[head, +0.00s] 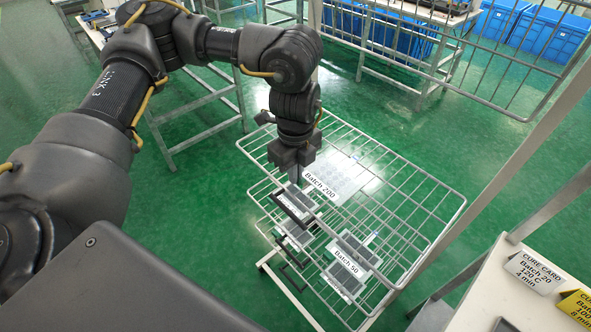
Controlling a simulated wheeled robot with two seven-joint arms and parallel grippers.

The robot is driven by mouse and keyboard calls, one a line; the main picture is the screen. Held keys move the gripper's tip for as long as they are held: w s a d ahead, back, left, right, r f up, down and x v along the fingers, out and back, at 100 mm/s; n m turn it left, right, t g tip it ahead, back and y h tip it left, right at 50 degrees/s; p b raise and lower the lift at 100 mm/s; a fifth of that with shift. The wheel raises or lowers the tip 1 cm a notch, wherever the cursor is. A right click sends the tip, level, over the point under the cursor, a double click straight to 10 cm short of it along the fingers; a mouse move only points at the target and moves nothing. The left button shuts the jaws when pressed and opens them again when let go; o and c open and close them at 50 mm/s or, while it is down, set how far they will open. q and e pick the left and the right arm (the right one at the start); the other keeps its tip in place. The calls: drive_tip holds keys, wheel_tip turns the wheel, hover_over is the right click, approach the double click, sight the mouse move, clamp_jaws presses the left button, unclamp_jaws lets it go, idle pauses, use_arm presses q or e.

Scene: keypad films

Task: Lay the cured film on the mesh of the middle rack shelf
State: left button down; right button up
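A pale, see-through film (346,173) with faint markings shows at the upper part of the wire rack, beside a white label reading "Batch 200" (320,185). My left gripper (294,177) points down at the film's left edge. Its fingertips are dark and partly merge with what is below, so whether they grip the film is unclear. I cannot tell whether the film touches the mesh or is above it. The rack (436,209) has wire shelves one above another. My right gripper is not in view.
Lower in the rack are grey panels, a dark-handled item (293,208) and a "Batch 50" label (346,261). Cure cards (534,273) stand on a pale table at right. Blue crates (550,33) are at the back.

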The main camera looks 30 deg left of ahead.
use_arm(q)
drive_tip(key=shift+f, duration=0.1)
drive_tip(key=c, duration=1.6)
unclamp_jaws()
drive_tip(key=shift+o, duration=0.2)
wheel_tip(320, 180, up, 11)
drive_tip(key=b, duration=0.1)
drive_tip(key=shift+f, duration=0.1)
